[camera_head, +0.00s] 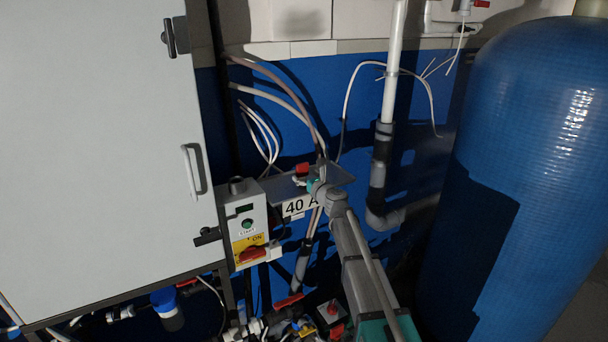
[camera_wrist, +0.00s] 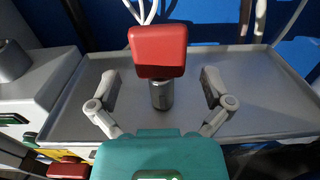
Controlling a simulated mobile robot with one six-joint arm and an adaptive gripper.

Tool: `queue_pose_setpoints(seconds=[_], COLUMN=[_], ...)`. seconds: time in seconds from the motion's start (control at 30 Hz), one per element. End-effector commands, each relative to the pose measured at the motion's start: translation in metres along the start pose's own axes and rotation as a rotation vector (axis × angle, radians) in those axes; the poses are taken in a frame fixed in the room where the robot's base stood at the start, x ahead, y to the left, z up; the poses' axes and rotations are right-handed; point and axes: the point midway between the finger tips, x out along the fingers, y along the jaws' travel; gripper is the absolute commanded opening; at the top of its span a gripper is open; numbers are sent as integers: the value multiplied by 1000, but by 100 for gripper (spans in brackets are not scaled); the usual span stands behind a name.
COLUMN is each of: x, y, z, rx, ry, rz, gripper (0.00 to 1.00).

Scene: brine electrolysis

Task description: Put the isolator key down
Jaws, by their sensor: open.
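The isolator key has a red block head (camera_wrist: 158,50) on a short grey metal shank. In the wrist view it stands upright on a grey tray (camera_wrist: 265,100), between the two fingers of my gripper (camera_wrist: 160,92). The fingers are spread wide, with a clear gap on each side of the key. In the head view the red key head (camera_head: 302,169) shows over the small shelf-like tray (camera_head: 338,174), and my gripper (camera_head: 309,182) is right beside it. My gripper and arm partly hide the tray there.
A grey switch box (camera_head: 246,212) with a green START button and a red rotary handle (camera_head: 252,254) is left of the tray. A "40 A" label (camera_head: 299,205) is at the tray's front. A white cabinet (camera_head: 100,150) stands left, a blue tank (camera_head: 520,180) right. Cables hang behind.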

Motion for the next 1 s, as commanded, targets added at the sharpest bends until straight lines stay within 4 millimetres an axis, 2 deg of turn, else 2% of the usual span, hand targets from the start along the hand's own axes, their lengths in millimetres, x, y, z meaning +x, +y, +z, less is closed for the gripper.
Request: queue_pose_setpoints(seconds=[0.03,0.3,0.5,0.7,1.0], x=[-11,-56,-84,-98,-100], y=[1,1,0,0,0], z=[0,0,0,0,0], rx=[0,0,0,0,0], ry=[0,0,0,0,0], rz=[-1,-1,-2,0,0], gripper=[100,100,100,100,100])
